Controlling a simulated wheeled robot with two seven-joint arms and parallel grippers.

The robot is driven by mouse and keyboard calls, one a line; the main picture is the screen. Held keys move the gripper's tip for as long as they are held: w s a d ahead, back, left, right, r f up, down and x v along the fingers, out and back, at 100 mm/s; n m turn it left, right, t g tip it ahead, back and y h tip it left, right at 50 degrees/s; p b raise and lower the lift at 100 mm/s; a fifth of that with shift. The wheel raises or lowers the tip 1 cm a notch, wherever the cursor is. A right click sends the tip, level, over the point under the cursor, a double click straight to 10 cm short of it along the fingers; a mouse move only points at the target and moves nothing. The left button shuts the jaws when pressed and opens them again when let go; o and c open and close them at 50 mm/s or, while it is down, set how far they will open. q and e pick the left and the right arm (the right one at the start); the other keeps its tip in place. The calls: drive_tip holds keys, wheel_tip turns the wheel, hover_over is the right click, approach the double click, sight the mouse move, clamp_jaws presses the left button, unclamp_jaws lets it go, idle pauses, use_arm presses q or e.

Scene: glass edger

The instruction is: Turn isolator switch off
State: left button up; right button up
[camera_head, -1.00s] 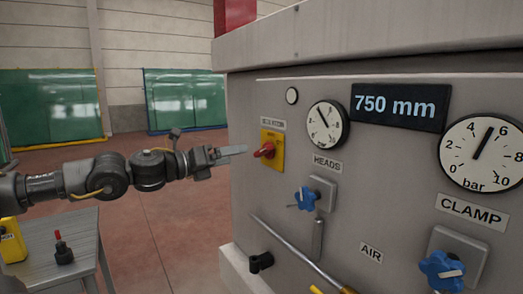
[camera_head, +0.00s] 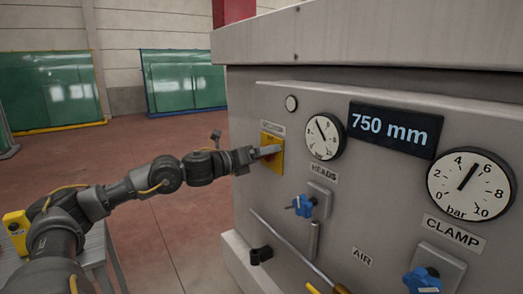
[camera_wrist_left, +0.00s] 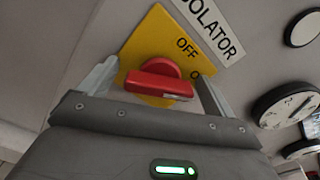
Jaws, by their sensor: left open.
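The isolator switch is a red rotary handle (camera_wrist_left: 160,82) on a yellow plate (camera_wrist_left: 158,38) on the grey machine panel. In the left wrist view the plate reads OFF, under an ISOLATOR label (camera_wrist_left: 212,25). In the head view the yellow plate (camera_head: 277,160) is partly covered by my left gripper (camera_head: 268,151). In the left wrist view my left gripper (camera_wrist_left: 155,85) is open, with one finger on each side of the red handle. I cannot tell whether the fingers touch it. My right gripper is not in view.
On the panel are a heads gauge (camera_head: 322,137), a clamp gauge (camera_head: 470,185), a 750 mm display (camera_head: 395,130) and blue knobs (camera_head: 304,206) and (camera_head: 423,281). A black knob (camera_head: 261,255) is lower down. Open red floor (camera_head: 150,235) lies to the left.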

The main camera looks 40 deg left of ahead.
use_arm(q)
drive_tip(key=c, duration=1)
drive_tip(key=shift+o, duration=0.2)
